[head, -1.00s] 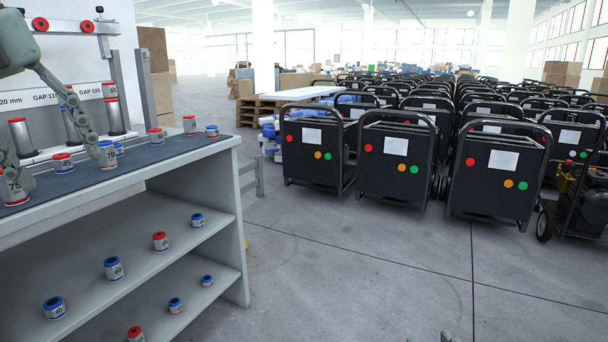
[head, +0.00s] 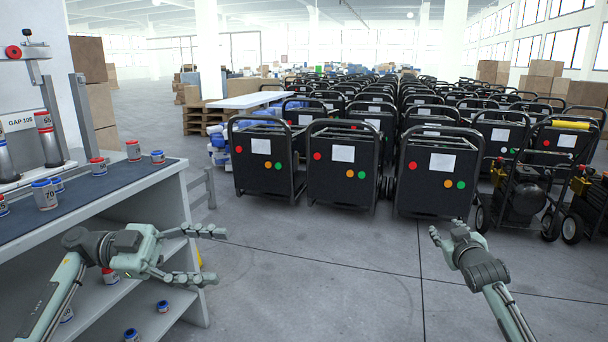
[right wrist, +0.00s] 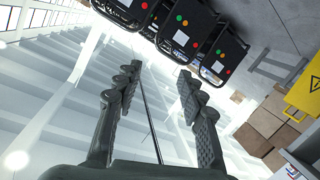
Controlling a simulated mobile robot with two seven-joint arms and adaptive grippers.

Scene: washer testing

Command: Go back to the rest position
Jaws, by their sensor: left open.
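My left gripper (head: 214,256) is in the head view, in front of the workbench's lower shelves. Its two fingers are spread and point right, with nothing between them. My right gripper (head: 446,230) is at the lower right of the head view, over bare floor. In the right wrist view my right gripper (right wrist: 159,75) has its fingers well apart and empty. The can marked 70 (head: 44,194) stands upright on the bench's mat, apart from my left gripper.
The workbench (head: 160,184) at left holds several red- and blue-topped cans. Its lower shelves, with more cans, are partly hidden by my left arm. Rows of black wheeled machines (head: 340,178) stand ahead. The floor (head: 330,265) between my grippers is clear.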

